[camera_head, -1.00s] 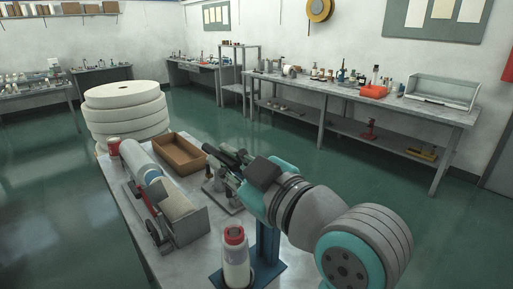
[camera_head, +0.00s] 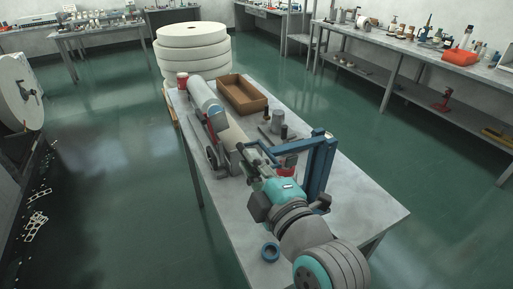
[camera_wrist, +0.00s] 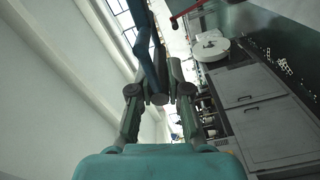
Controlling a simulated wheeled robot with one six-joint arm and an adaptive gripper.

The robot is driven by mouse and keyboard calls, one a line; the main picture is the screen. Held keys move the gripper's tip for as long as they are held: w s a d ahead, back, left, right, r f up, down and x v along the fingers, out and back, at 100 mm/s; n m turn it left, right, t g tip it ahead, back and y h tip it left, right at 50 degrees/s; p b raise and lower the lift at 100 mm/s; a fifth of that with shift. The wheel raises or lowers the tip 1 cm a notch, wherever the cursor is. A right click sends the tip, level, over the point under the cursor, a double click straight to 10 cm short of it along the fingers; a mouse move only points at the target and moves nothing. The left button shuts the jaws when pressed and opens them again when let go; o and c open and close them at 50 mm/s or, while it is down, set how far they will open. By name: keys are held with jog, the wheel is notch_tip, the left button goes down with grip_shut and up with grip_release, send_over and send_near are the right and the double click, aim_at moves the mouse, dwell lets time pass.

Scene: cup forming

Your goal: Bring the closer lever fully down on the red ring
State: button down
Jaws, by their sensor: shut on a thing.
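The closer is a blue upright stand (camera_head: 321,165) on the near part of the table, with a slim blue lever (camera_head: 266,152) reaching out to the left. My gripper (camera_head: 249,160) is shut on the lever's end, left of the stand. In the wrist view my fingers (camera_wrist: 158,92) close around the dark blue lever (camera_wrist: 153,68). A little of the red ring (camera_head: 286,172) shows under the closer, behind my wrist; the rest and its bottle are hidden. I cannot tell how far the lever is from the ring.
A blue ring (camera_head: 270,253) lies near the table's front left edge. Left of the closer stands a grey machine with a roll (camera_head: 205,98). A brown tray (camera_head: 242,95) and a small metal fixture (camera_head: 275,128) sit farther back. The table's right side (camera_head: 365,200) is clear.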

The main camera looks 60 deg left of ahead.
jog(key=shift+f, duration=0.85)
jog(key=c, duration=1.1)
grip_release()
jog(key=shift+c, duration=0.2)
jog(key=s+d, duration=0.1)
jog(key=d, duration=1.1)
